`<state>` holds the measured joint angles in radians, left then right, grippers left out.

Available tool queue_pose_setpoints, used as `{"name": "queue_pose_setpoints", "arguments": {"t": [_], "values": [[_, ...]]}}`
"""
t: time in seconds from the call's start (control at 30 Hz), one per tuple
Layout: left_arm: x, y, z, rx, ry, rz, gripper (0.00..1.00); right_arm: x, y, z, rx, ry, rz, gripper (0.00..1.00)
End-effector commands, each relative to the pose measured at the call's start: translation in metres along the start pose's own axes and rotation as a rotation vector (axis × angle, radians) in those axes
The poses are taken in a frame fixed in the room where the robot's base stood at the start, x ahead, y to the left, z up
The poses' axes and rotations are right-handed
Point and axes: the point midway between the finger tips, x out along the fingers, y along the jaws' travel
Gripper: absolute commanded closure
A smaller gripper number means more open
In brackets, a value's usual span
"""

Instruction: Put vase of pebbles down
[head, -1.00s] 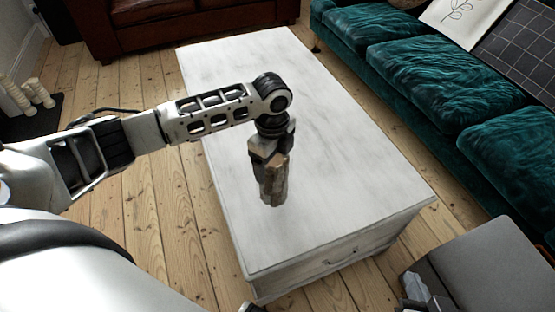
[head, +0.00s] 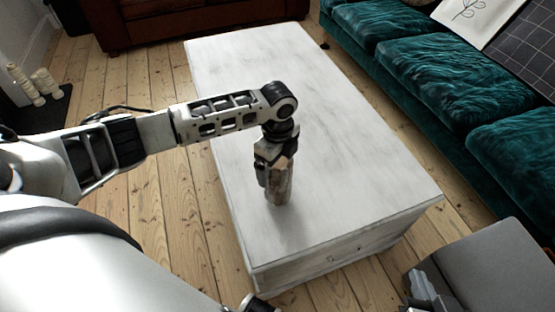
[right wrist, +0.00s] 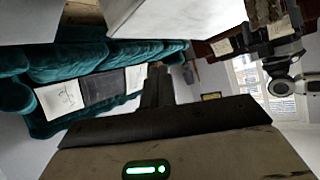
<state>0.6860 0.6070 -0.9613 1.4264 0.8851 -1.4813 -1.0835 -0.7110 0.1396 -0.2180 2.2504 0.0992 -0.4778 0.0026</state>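The vase of pebbles (head: 279,188) is a narrow, upright, brownish vessel over the near left part of the white table (head: 345,150). My left gripper (head: 274,168) points down and is shut around its upper part. The vase's base is at or just above the tabletop; I cannot tell whether it touches. The pebbles cannot be made out. The vase also shows at the top right of the right wrist view (right wrist: 261,12), partly cut off. My right gripper (right wrist: 156,88) shows dark fingers close together with nothing between them, away from the vase.
The tabletop around the vase is bare. A teal sofa (head: 425,75) runs along the table's right side, and a brown leather sofa (head: 170,22) stands beyond its far end. Pale ornaments (head: 35,85) stand at the far left. Floorboards are clear left of the table.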

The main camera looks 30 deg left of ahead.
Motion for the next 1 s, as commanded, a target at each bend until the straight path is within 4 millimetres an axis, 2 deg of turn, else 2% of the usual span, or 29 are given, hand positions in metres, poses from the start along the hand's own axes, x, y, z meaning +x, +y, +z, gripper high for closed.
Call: {"name": "queue_pose_setpoints", "arguments": {"t": [0.17, 0.27, 0.6, 0.8, 0.9, 1.0], "values": [[-0.002, 0.000, 0.000, 0.000, 0.000, -0.001, 0.00, 0.000, 0.000, 0.003, 0.000, -0.006, 0.000, 1.00], [-0.011, -0.001, 0.000, 0.001, 0.001, -0.003, 0.00, -0.001, 0.000, 0.002, 0.001, -0.009, 0.000, 1.00], [-0.081, -0.001, 0.000, 0.000, 0.001, -0.005, 0.00, -0.005, -0.001, -0.003, 0.008, -0.024, 0.000, 1.00], [-0.112, -0.001, 0.000, 0.000, 0.001, -0.002, 0.00, -0.005, -0.001, -0.004, 0.010, -0.027, 0.002, 1.00], [-0.119, -0.001, -0.001, 0.000, 0.002, -0.002, 0.00, -0.005, 0.000, -0.003, 0.011, -0.030, 0.003, 1.00], [-0.114, 0.002, -0.009, -0.011, 0.022, -0.012, 0.00, -0.004, 0.000, -0.002, 0.012, -0.032, 0.004, 1.00]]}}
